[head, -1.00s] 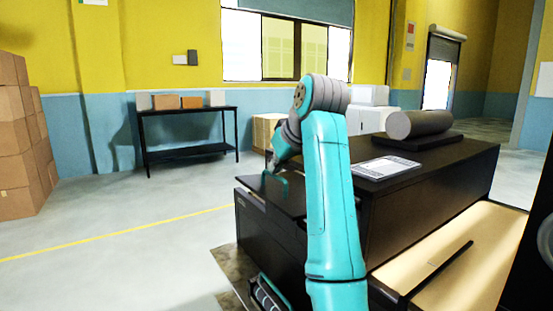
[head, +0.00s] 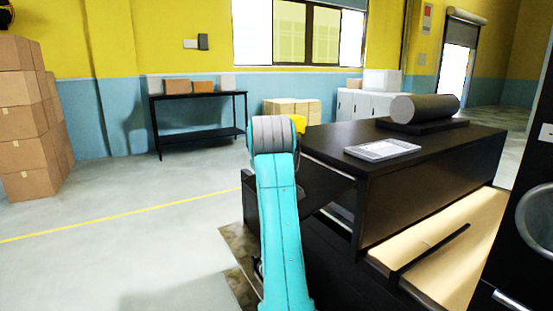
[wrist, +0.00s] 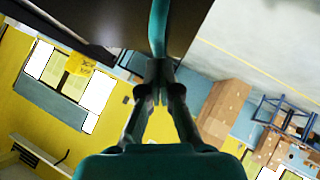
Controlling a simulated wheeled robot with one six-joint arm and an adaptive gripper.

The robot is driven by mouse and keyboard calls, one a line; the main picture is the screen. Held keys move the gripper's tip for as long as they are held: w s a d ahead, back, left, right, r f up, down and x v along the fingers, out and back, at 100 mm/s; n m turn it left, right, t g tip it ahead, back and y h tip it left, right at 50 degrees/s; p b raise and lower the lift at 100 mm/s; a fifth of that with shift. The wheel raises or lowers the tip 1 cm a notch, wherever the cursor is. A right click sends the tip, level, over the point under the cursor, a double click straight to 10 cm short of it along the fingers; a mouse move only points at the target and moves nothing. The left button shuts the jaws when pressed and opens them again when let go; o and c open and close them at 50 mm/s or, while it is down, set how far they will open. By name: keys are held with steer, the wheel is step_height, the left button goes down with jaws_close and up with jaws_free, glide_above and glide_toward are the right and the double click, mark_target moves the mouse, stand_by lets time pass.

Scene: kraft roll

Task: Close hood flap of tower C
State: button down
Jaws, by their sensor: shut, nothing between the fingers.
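A black cabinet unit (head: 430,180) stands right of my arm, with a dark panel (head: 322,184) at its near left end beside an open gap. I cannot tell which part is the hood flap, and no tower C label is readable. In the head view my arm hides my gripper. In the wrist view my gripper (wrist: 159,72) is shut and empty, its fingertips together below a dark panel (wrist: 190,22). A thin teal strip (wrist: 158,25) runs along that panel towards the fingertips; I cannot tell whether they touch it.
A dark roll (head: 425,108) and a white keyboard-like pad (head: 382,149) lie on the cabinet top. Stacked cartons (head: 30,125) stand at far left, and a black shelf table (head: 198,115) stands by the wall. The floor between is clear.

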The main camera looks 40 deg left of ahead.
steer(key=w+d+f+n+t, duration=0.2)
steer(key=w+f+n+t, duration=0.1)
steer(key=f, duration=0.6)
steer(key=w+d+f+n+t, duration=0.2)
steer(key=w+f+t, duration=0.3)
steer(key=w+f, duration=0.3)
steer(key=shift+d+f+n+t, duration=0.35)
steer(key=shift+f+n, duration=0.25)
steer(key=shift+f, duration=0.45)
steer(key=shift+w+d+f, duration=0.1)
